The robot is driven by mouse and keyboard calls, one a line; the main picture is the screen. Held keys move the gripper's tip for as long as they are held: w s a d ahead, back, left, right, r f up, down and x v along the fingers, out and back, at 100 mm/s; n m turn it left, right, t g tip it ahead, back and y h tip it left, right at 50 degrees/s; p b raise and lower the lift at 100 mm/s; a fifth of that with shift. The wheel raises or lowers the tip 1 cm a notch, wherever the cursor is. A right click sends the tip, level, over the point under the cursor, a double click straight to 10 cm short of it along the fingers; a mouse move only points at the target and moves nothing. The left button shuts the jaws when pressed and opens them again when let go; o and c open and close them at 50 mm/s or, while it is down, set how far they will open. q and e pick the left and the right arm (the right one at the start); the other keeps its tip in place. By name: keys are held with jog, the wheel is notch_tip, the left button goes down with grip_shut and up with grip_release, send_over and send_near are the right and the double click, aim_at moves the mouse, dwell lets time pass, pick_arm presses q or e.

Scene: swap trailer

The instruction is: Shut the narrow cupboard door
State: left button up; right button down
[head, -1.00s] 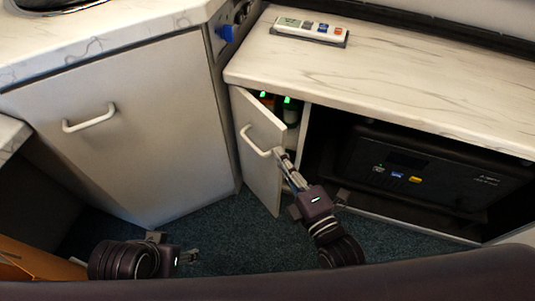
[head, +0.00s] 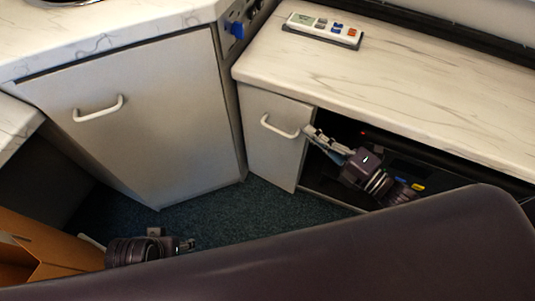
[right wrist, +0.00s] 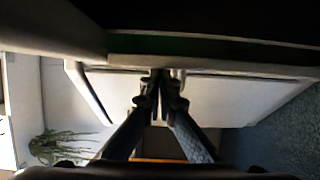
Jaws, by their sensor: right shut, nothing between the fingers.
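The narrow cupboard door (head: 268,155) is a pale panel under the right-hand counter, with a white bar handle (head: 279,127).
An open dark compartment (head: 325,180) with a black appliance lies right of the door, partly behind my right arm. A wide cupboard (head: 150,125) stands at left. A button panel (head: 323,30) lies on the marbled counter (head: 400,75). A dark rounded backrest (head: 400,245) fills the front.

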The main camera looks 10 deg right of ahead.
jog(key=shift+w+d+r, duration=0.1)
jog(key=shift+w+d, duration=1.1)
jog(key=shift+d, duration=0.05)
jog(key=shift+w+d+r, duration=0.1)
jog(key=shift+d, duration=0.05)
jog(key=v, duration=1.2)
jog(key=shift+s+a+f, duration=0.25)
jog(key=shift+s+a, duration=0.05)
jog(key=shift+a, duration=0.05)
